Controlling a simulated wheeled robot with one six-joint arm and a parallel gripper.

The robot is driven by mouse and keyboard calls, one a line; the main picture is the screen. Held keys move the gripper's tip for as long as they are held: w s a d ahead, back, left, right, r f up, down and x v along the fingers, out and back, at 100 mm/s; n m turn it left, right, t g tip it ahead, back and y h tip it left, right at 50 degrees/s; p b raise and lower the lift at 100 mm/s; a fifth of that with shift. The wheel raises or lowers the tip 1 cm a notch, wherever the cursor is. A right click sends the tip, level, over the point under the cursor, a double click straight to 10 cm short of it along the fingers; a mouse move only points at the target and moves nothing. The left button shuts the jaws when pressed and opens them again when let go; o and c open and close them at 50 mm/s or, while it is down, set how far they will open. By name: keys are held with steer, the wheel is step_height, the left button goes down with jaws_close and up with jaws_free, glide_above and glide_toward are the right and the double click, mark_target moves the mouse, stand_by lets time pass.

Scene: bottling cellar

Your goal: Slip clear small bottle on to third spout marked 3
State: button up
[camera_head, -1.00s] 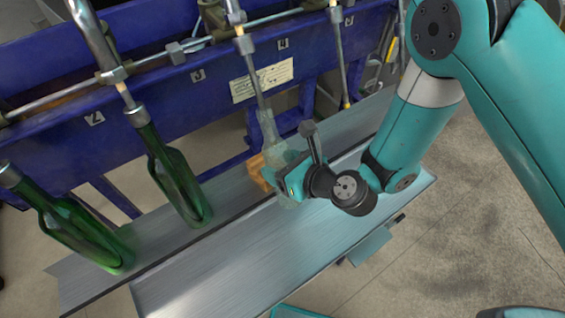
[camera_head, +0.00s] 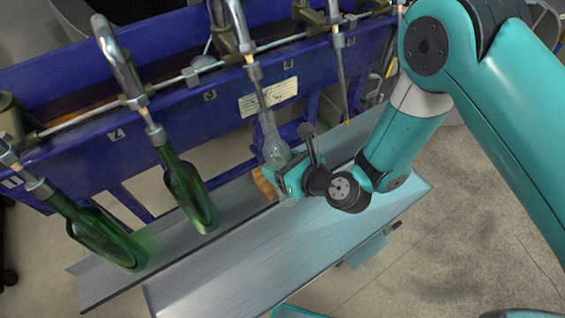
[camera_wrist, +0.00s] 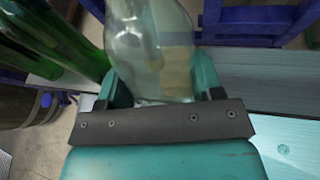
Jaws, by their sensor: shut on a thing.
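The clear small bottle (camera_head: 272,140) stands slightly tilted in my gripper (camera_head: 285,178), which is shut on its body. In the wrist view the bottle (camera_wrist: 150,45) fills the space between my two fingers (camera_wrist: 160,85). The third spout (camera_head: 255,80), right of the number 3 plate (camera_head: 209,95), slopes down to the bottle. Its thin tube runs into the bottle's neck, with the tube end hard to make out through the glass. The bottle's base is partly hidden by my gripper.
Green bottles hang on the first (camera_head: 100,235) and second (camera_head: 188,192) spouts. The fourth spout (camera_head: 340,70) is bare. An orange-brown block (camera_head: 264,186) lies behind my gripper. A metal shelf (camera_head: 235,262) runs below, with its right part clear.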

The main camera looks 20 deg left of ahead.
mark_target(282, 147)
steer(key=shift+w+a+r+p, duration=0.3)
steer(key=shift+r+p, duration=0.6)
steer(key=shift+p, duration=0.2)
steer(key=shift+w+a+r+p, duration=0.2)
steer(key=shift+a+r+p, duration=0.15)
steer(key=shift+r+p, duration=0.7)
steer(key=shift+w+a+r+p, duration=0.3)
steer(key=shift+r+p, duration=0.45)
steer(key=shift+p, duration=0.45)
steer(key=shift+a+f+b, duration=0.1)
steer(key=shift+f+b, duration=0.3)
steer(key=shift+b, duration=0.3)
steer(key=shift+w+a+f+b, duration=0.2)
steer(key=shift+w+b, duration=0.05)
steer(key=shift+b, duration=0.45)
steer(key=a+f+y+b, duration=0.1)
steer(key=b, duration=0.3)
steer(key=shift+w+t, duration=0.4)
steer(key=shift+w+a+f+n+t+y+b, duration=0.3)
steer(key=shift+w+a+f+y+b, duration=0.4)
steer(key=shift+b, duration=1.85)
steer(key=shift+w+a+b, duration=0.1)
steer(key=shift+a+b, duration=0.1)
steer(key=shift+b, duration=0.35)
steer(key=shift+d+f+b, duration=0.1)
steer(key=shift+f+b, duration=0.8)
